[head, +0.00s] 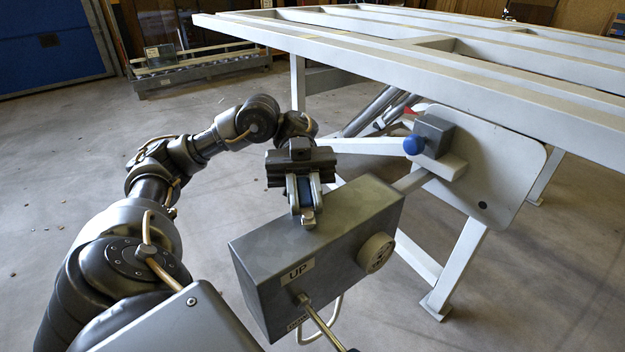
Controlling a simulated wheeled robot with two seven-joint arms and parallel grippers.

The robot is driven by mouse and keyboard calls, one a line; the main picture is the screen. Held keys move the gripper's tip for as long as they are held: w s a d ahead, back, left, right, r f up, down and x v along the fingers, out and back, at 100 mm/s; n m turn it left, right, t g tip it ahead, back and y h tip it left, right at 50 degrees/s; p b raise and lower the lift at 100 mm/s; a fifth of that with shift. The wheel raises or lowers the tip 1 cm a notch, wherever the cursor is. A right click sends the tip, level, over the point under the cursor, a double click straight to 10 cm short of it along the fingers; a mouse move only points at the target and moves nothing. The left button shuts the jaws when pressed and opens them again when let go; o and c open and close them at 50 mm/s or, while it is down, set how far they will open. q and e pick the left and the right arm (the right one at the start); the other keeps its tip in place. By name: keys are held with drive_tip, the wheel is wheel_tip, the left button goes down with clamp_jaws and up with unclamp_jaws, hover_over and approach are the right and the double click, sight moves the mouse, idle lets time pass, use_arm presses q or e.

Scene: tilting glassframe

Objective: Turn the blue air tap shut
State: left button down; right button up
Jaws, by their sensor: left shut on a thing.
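The blue air tap (305,191) is on the top of a grey control box (340,226). Only a narrow strip of its blue handle shows between my fingers, so which way the handle is turned is hard to tell. A small metal fitting (308,218) sits below it on the box. My left gripper (305,183) comes down from above and is shut on the blue tap handle, one finger on each side. My right gripper is not in view.
The box front has an "UP" label (297,271), a lever (320,322) and a round beige knob (376,253). A blue ball knob (413,145) is on the frame's bracket. The pale tilting frame (400,60) fills the upper right. Open floor (60,170) lies left.

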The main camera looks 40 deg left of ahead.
use_arm(q)
drive_tip(key=c, duration=1.3)
unclamp_jaws()
drive_tip(key=shift+w, duration=0.1)
